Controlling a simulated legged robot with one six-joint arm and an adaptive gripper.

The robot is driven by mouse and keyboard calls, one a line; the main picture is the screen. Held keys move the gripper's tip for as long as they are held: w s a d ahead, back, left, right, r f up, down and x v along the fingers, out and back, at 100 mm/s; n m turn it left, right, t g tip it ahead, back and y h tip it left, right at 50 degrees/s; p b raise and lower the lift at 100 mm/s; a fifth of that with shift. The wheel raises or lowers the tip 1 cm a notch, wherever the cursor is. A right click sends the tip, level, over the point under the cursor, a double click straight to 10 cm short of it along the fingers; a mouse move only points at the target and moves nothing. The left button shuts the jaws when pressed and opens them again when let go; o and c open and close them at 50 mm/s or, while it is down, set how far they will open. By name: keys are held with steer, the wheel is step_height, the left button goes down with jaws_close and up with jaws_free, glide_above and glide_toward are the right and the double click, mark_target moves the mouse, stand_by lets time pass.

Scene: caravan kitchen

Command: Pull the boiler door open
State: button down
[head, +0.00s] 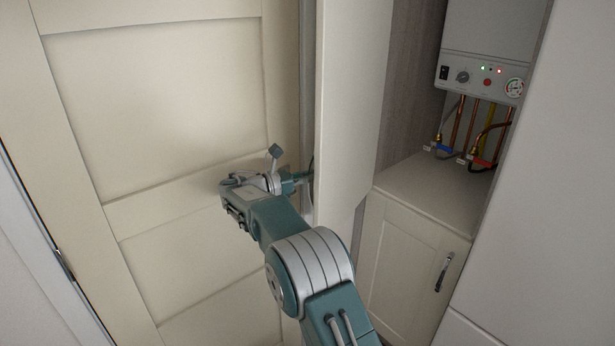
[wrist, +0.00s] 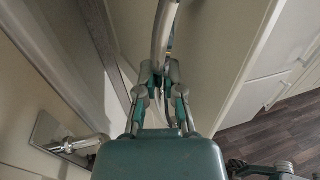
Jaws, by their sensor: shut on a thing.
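The boiler door (head: 352,95) is a tall cream panel in the middle of the head view. It stands open, and the cupboard to its right is exposed. My gripper (head: 303,180) is on the left side of this panel, its fingertips partly hidden by the door edge. In the wrist view my gripper (wrist: 160,85) is shut on a grey bar handle (wrist: 163,35), which runs up between the fingers beside a cream panel (wrist: 215,50). The white boiler (head: 492,30), with a knob, gauge and small lights, hangs inside the cupboard.
A large cream panelled door (head: 150,95) fills the left, close to my arm. A lever handle (wrist: 75,145) shows at lower left in the wrist view. A low cabinet (head: 408,260) with a dark handle (head: 444,272) stands under the boiler's pipes (head: 470,125). Dark wood floor (wrist: 275,135) shows at right.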

steer(key=shift+w+d, duration=0.1)
steer(key=c, duration=0.8)
jaws_free()
steer(key=shift+d, duration=0.15)
steer(key=shift+o, duration=0.2)
steer(key=v, duration=1.2)
steer(key=shift+f, duration=0.1)
